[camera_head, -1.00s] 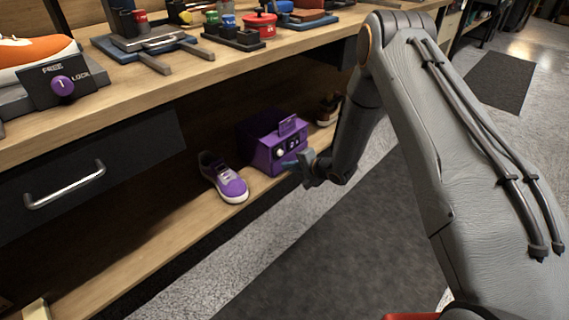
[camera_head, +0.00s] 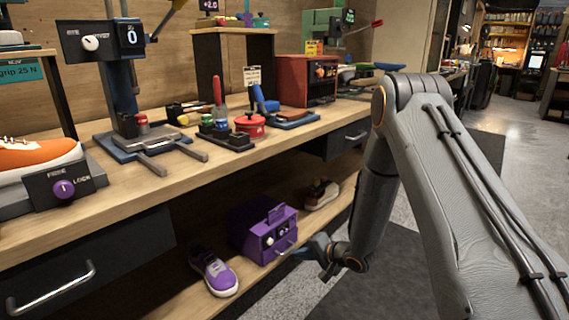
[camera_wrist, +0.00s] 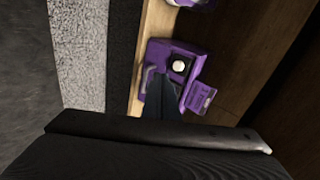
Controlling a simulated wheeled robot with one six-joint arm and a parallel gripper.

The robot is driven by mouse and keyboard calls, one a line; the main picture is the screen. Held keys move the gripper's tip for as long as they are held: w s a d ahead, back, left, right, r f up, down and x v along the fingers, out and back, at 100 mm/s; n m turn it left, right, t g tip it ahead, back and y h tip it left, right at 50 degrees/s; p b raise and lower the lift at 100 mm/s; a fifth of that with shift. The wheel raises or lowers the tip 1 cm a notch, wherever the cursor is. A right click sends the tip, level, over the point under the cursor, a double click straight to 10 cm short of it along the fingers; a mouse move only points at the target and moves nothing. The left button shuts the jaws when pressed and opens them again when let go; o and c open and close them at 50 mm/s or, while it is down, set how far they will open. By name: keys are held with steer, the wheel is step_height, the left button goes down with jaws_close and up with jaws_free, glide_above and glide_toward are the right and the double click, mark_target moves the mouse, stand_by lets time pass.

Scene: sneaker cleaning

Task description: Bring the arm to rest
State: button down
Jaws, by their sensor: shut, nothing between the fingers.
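My arm (camera_head: 455,180) reaches down at the right of the head view, in front of the workbench. My gripper (camera_head: 312,250) is at its lower end, low beside the front edge of the bottom shelf. It is just right of a purple box (camera_head: 265,238) with a white knob and a front handle. In the wrist view the shut fingers (camera_wrist: 162,112) are narrow and dark and overlap the purple box (camera_wrist: 180,50). I cannot tell whether they touch it. Nothing shows between the fingers.
A purple sneaker (camera_head: 214,272) and a brown-and-white shoe (camera_head: 321,194) stand on the lower shelf (camera_head: 180,303). Grey floor lies open at right.

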steer(key=s+d+r+n+g+h, duration=0.1)
steer(key=s+d+r+n+h, duration=0.2)
steer(key=r, duration=0.7)
steer(key=s+d+r+n+g+h, duration=0.15)
steer(key=s+r+h, duration=0.35)
steer(key=r, duration=0.5)
steer(key=s+r+n+g, duration=0.2)
steer(key=s+r, duration=0.2)
steer(key=s, duration=0.6)
steer(key=s+a+r+n+g, duration=0.1)
steer(key=s+r+n+g, duration=0.15)
steer(key=s, duration=0.85)
steer(key=s+r+n+g, duration=0.15)
steer(key=s+r, duration=0.25)
steer(key=s, duration=0.6)
steer(key=d+r+m+p, duration=0.2)
steer(key=d+r+p, duration=0.8)
steer(key=p, duration=1.1)
steer(key=shift+r+m, duration=0.35)
steer(key=shift+r, duration=0.45)
steer(key=shift+a+t, duration=0.2)
steer(key=shift+t, duration=0.05)
